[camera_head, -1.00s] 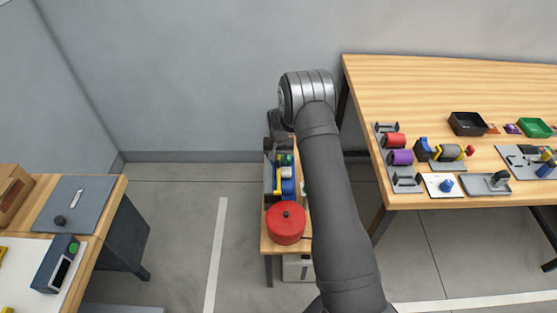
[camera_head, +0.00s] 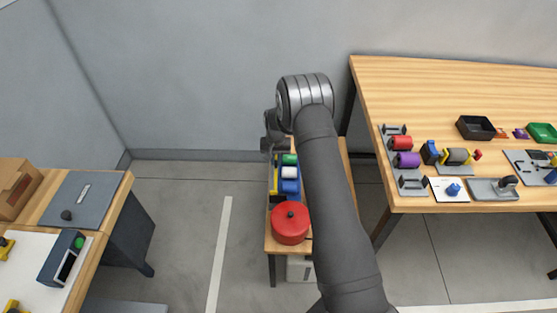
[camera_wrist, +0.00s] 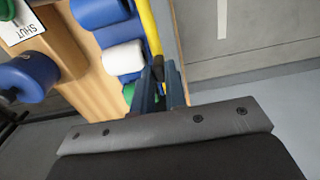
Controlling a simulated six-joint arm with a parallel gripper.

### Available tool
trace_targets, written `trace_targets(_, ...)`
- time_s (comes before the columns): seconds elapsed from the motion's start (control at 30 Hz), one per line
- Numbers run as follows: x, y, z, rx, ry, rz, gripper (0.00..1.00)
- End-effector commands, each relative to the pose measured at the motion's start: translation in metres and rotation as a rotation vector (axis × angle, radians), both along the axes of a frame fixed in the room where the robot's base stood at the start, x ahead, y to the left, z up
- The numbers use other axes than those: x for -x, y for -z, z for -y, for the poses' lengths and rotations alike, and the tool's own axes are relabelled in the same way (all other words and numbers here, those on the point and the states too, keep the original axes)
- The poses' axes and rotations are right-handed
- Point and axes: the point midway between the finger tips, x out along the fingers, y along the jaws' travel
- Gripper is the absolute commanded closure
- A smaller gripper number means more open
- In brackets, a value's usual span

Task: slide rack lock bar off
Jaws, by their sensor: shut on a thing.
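The rack (camera_head: 289,198) stands on the small wooden table and holds green, white and blue rolls. The yellow lock bar (camera_head: 276,177) shows as a thin strip along the rack's left side. In the wrist view the lock bar (camera_wrist: 151,28) runs past the blue and white rolls down to my fingers. My gripper (camera_wrist: 162,88) is shut on the bar, beside the rolls. My fingers hide the bar's near end, so I cannot tell how it sits there. In the head view my gripper (camera_head: 271,143) is above the rack's far end, partly hidden by my wrist.
A red round canister (camera_head: 290,223) stands in front of the rack. A large bench (camera_head: 440,85) with rolls, trays and fixtures is to the right. Another bench (camera_head: 112,215) is at the left. The floor (camera_head: 185,220) left of the small table is clear. A wall is behind.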

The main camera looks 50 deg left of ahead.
Motion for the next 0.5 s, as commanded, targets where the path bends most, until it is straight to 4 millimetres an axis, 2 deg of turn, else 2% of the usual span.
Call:
trace_targets(0.03,0.0038,-0.0004,-0.0034,-0.005,-0.002,-0.002,0.86)
trace_targets(0.13,0.0037,-0.0004,-0.0033,-0.005,-0.002,-0.002,0.66)
trace_targets(0.5,0.0021,-0.0054,-0.0026,-0.005,-0.002,-0.001,0.65)
